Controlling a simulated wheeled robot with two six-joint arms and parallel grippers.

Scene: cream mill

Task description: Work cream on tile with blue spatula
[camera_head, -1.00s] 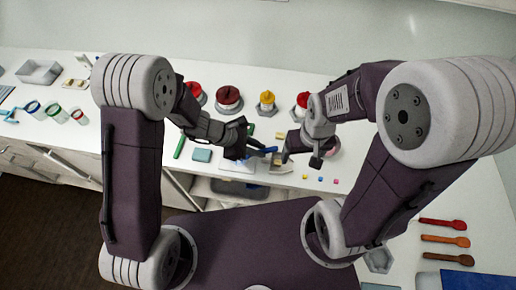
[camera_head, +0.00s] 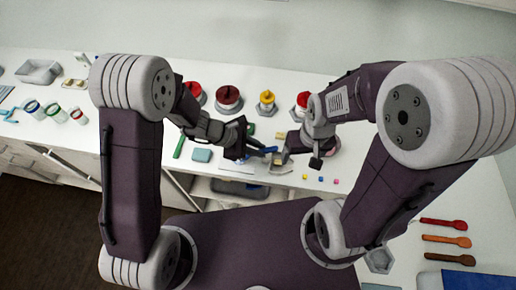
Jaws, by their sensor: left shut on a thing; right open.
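My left gripper (camera_head: 246,151) is shut on the blue spatula (camera_head: 267,150), which shows as a short blue strip pointing right. A pale tile (camera_head: 238,166) lies on the counter just below and beside the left gripper. Any cream on it is too small to tell. The fingers of both grippers are small and partly hidden by the arms, and I cannot tell whether the spatula touches the tile.
A teal block (camera_head: 202,155) and a green bar (camera_head: 179,147) lie left. Several small colored cubes (camera_head: 320,179) lie right. Red (camera_head: 443,223), orange and brown spoons lie at the lower right.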

